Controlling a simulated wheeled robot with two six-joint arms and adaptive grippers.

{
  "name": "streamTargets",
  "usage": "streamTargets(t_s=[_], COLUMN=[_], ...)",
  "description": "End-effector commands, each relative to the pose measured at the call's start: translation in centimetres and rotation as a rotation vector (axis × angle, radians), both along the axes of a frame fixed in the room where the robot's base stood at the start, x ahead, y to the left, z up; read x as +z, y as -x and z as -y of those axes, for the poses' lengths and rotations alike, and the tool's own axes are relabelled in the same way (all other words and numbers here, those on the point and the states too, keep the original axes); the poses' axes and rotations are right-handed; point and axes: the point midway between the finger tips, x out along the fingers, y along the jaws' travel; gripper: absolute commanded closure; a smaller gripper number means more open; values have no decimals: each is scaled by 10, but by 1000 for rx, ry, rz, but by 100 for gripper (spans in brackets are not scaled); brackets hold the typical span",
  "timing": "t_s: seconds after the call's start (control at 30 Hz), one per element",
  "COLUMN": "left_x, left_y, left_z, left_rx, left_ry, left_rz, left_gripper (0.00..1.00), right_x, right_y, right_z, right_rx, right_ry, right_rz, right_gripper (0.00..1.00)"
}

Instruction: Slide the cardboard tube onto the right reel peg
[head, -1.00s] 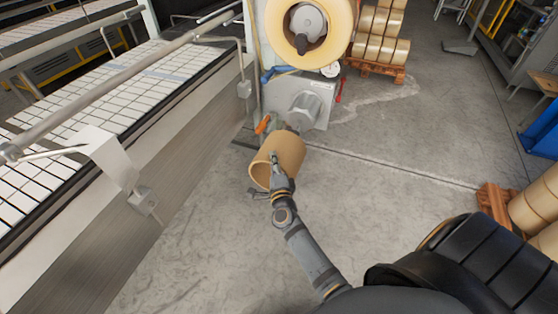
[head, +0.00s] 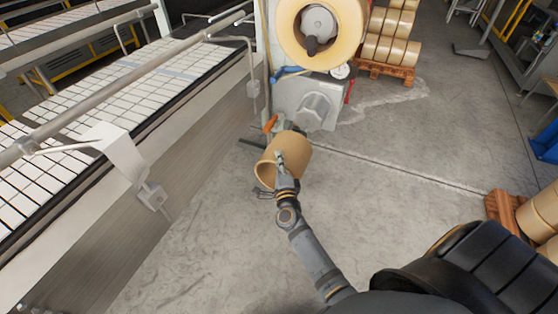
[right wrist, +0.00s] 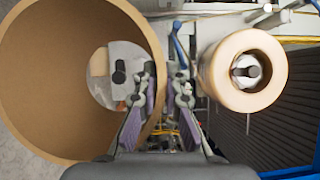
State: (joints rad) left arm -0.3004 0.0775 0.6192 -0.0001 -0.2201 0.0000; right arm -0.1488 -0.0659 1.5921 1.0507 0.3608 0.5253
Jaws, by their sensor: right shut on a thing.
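The brown cardboard tube (head: 294,147) is held in the air in front of the reel machine, its near open end facing down-left in the head view. My right gripper (head: 280,163) is shut on the tube's wall at the near rim. In the right wrist view, the tube (right wrist: 30,60) fills the left side, with the fingers (right wrist: 167,85) on either side of its wall. A bare grey reel peg (head: 315,108) stands just beyond the tube; it shows off-centre through the bore (right wrist: 118,55). The tube's far end is hidden, but the peg appears apart from it. My left gripper is out of view.
A full tape roll (head: 347,30) sits on the other reel above the bare peg. An orange handle (head: 270,123) is close to the tube's far end. A conveyor (head: 150,90) runs along the left. The floor to the right is clear up to a pallet (head: 505,210).

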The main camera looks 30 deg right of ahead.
Motion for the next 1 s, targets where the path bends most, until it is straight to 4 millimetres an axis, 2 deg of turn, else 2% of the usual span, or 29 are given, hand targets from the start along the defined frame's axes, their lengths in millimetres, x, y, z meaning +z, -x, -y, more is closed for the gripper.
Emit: streamTargets(t_s=[0.5, 1.0], left_x=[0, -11], left_y=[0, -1], left_z=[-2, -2], left_rx=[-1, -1], left_ry=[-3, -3], left_rz=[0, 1], left_gripper=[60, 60], right_x=[0, -4], right_y=[-30, -59], right_z=[36, 73], right_rx=[-1, 0], right_ry=[9, 16], right_rz=[9, 14], right_gripper=[100, 100])
